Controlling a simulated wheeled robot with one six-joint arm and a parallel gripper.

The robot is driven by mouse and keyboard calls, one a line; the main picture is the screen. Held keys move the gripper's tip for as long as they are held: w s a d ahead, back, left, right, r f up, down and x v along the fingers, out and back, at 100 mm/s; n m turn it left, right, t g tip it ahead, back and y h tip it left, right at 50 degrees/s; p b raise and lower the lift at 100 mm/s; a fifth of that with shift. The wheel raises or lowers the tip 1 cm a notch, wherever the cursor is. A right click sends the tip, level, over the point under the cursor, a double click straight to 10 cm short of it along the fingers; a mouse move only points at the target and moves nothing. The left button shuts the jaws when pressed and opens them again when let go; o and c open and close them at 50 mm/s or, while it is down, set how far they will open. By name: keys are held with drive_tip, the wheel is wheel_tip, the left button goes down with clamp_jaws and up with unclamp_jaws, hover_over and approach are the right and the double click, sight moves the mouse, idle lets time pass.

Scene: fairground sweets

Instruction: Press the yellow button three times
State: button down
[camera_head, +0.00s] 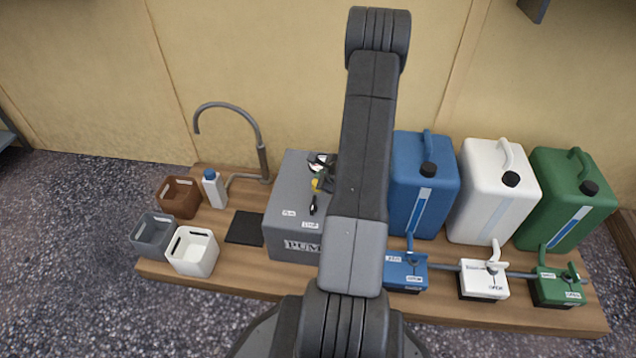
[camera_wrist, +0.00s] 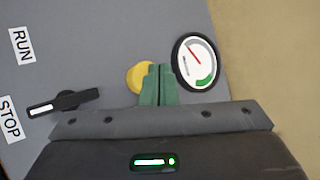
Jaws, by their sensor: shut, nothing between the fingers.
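The yellow button (camera_wrist: 138,76) is round and sits on the grey pump box, between a black switch handle and a round gauge. My gripper (camera_wrist: 159,70) is shut and empty in the wrist view. Its green fingertips are over the right part of the button and hide some of it. I cannot tell whether they touch it. In the head view the button (camera_head: 315,184) is a small yellow spot on top of the pump box (camera_head: 284,212), and my arm covers the box's right side.
The black switch handle (camera_wrist: 64,103) lies near RUN and STOP labels. The gauge (camera_wrist: 197,62) is just right of the fingertips. Blue (camera_head: 422,185), white (camera_head: 493,190) and green (camera_head: 565,200) canisters stand right, with valves before them. Small bins and a bottle (camera_head: 213,188) stand left.

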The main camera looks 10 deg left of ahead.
drive_tip(key=shift+f+b, duration=1.2)
drive_tip(key=shift+b, duration=0.3)
idle(0.8)
idle(0.4)
drive_tip(key=shift+r+p, duration=0.85)
drive_tip(key=shift+r, duration=0.4)
drive_tip(key=shift+f+b, duration=0.1)
drive_tip(key=shift+b, duration=0.35)
drive_tip(key=shift+f+b, duration=0.35)
drive_tip(key=shift+b, duration=0.25)
